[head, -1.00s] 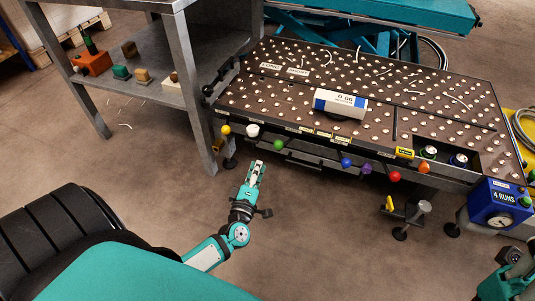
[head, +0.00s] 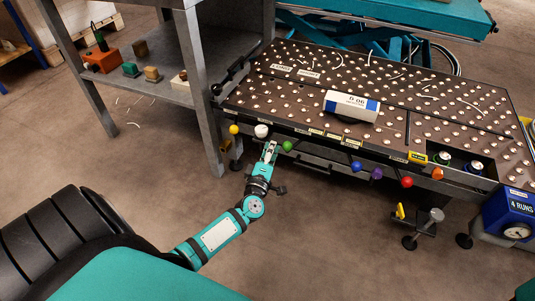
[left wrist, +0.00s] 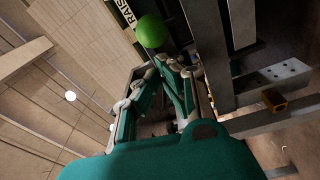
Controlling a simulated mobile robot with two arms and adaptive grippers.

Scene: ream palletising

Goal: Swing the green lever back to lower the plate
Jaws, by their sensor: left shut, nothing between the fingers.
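The green lever's round knob (head: 287,145) sticks out at the front edge of the ball-top table (head: 410,132), between a white knob and a blue one. In the left wrist view the green knob (left wrist: 151,31) is just beyond my fingertips, beside a label of which "RAIS" shows. My left gripper (head: 270,147) is shut and empty, just left of the green knob in the head view. I cannot tell whether it touches the knob. The lever's arm is mostly hidden. I cannot make out a separate plate. My right gripper is out of view.
A white and blue ream (head: 350,105) lies on the table top. Yellow (head: 233,129), white (head: 261,131), blue (head: 356,166), purple (head: 377,173) and red (head: 407,182) knobs line the front. A grey shelf unit (head: 198,95) stands close on the left.

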